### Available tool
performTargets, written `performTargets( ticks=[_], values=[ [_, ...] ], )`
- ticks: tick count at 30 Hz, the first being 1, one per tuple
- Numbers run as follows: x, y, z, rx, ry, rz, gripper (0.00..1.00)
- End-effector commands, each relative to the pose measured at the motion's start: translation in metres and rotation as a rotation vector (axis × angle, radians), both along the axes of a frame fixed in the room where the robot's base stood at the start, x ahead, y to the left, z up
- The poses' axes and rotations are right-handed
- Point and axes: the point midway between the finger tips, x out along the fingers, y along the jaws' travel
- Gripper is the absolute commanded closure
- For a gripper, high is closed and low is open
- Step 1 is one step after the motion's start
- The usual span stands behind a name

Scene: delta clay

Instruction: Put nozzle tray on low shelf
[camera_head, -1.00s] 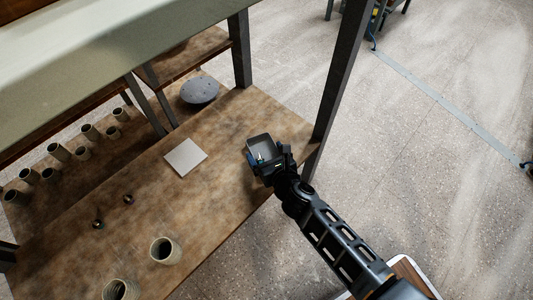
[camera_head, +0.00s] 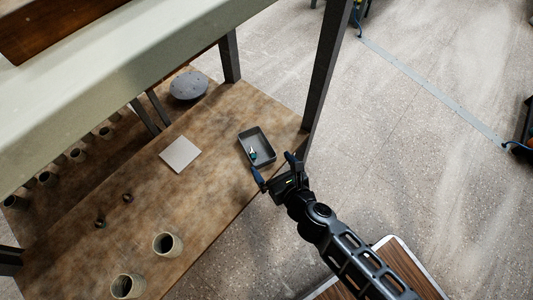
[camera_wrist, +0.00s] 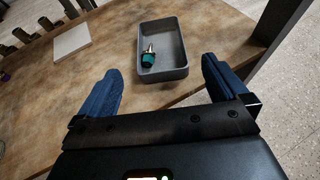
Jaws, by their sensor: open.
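The nozzle tray (camera_head: 267,139) is a small dark grey open box resting on the wooden shelf board near its right end. A nozzle (camera_head: 252,152) with a teal body and pale tip lies inside it; in the wrist view the nozzle (camera_wrist: 149,55) is at the left side of the tray (camera_wrist: 176,72). My gripper (camera_head: 275,171) is open and empty, just off the tray's near side, at the board's front edge. In the wrist view its blue fingers (camera_wrist: 160,78) are spread wider than the tray, which lies beyond them, apart.
The wooden board (camera_head: 215,190) also holds a white square plate (camera_head: 180,154), two small dark pieces and two beige cups (camera_head: 167,244). A grey disc (camera_head: 188,85) and several cups stand behind. A dark post (camera_head: 328,75) rises right of the tray. A pale beam crosses above.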

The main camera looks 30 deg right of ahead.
Motion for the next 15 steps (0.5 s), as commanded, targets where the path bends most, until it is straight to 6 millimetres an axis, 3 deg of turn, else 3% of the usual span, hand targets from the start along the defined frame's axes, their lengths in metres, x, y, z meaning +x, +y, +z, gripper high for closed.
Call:
performTargets(
  ticks=[15],
  values=[
    [-0.020, 0.001, 0.007, -0.046, 0.004, 0.017, 0.00]
  ],
)
